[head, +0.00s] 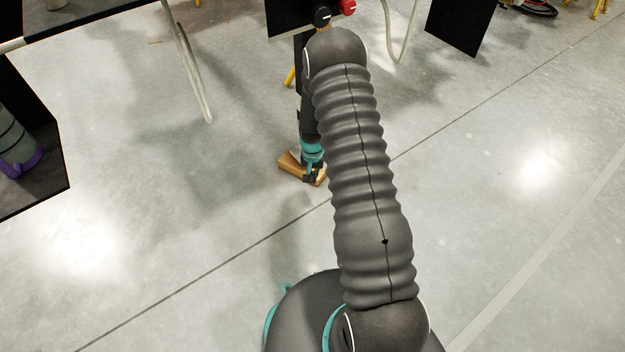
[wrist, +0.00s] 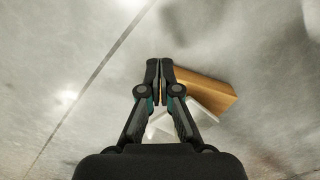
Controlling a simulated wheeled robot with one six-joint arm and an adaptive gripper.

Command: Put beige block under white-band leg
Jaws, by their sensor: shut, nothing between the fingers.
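A tan wooden block (head: 289,164) lies on the concrete floor beside my gripper (head: 314,180) in the head view. In the wrist view the block (wrist: 208,91) is just right of my gripper (wrist: 159,64), whose fingertips are together with nothing between them. A pale, flat-looking piece (wrist: 202,111) shows at the block's near edge, partly behind the right finger; it may be a leg's foot. I cannot tell whether the block lies under it. My arm hides much of this spot in the head view, and I cannot make out a white band on any leg.
Pale bent legs (head: 188,62) stand at the upper left, and another (head: 401,35) at the upper right. A dark panel with a red knob (head: 347,7) and a black knob (head: 321,15) is behind my arm.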

